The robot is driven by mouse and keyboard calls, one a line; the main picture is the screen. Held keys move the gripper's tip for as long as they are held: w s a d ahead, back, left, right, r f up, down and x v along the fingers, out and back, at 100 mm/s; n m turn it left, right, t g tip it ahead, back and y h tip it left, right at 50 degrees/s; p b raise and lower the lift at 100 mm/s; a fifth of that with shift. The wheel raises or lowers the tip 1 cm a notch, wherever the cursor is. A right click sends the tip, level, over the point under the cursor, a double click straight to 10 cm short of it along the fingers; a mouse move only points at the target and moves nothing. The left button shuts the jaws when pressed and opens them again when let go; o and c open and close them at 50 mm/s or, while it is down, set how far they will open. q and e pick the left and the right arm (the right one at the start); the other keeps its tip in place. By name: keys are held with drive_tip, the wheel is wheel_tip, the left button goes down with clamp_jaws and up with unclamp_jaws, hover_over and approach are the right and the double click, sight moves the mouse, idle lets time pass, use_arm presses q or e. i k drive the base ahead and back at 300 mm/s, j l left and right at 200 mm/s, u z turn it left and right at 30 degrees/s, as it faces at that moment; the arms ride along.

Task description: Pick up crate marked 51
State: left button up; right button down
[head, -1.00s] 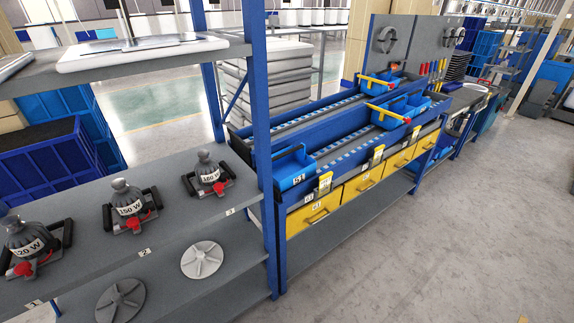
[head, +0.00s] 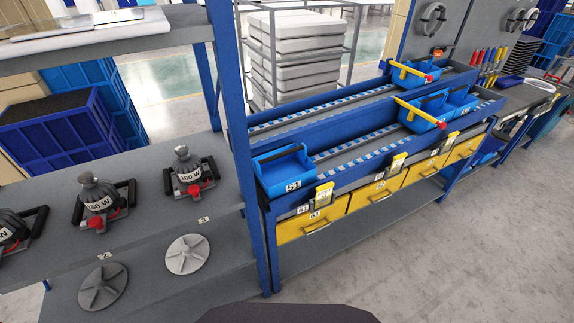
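The crate marked 51 (head: 285,170) is a small open blue bin with a white "51" label on its front. It sits at the near left end of the front roller lane of the blue rack (head: 330,186), beside the shelf post. Its inside looks empty from here. Neither of my grippers shows in the head view. A dark rounded shape at the bottom edge looks like part of my own body.
Blue bins (head: 423,108) with yellow and red bars stand farther right on the rack. Yellow drawers (head: 376,190) hang below. A grey shelf (head: 150,215) with several weights stands left, its blue post (head: 236,130) close to the crate. The floor (head: 470,250) in front is clear.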

sight(285, 170)
drive_tip(key=i+l+u, duration=0.1)
drive_tip(key=i+l, duration=0.15)
drive_tip(key=l, duration=0.15)
drive_tip(key=i+l+u, duration=0.15)
drive_tip(key=l, duration=0.2)
drive_tip(key=i+l+u, duration=0.1)
drive_tip(key=i+l, duration=0.15)
drive_tip(key=l, duration=0.2)
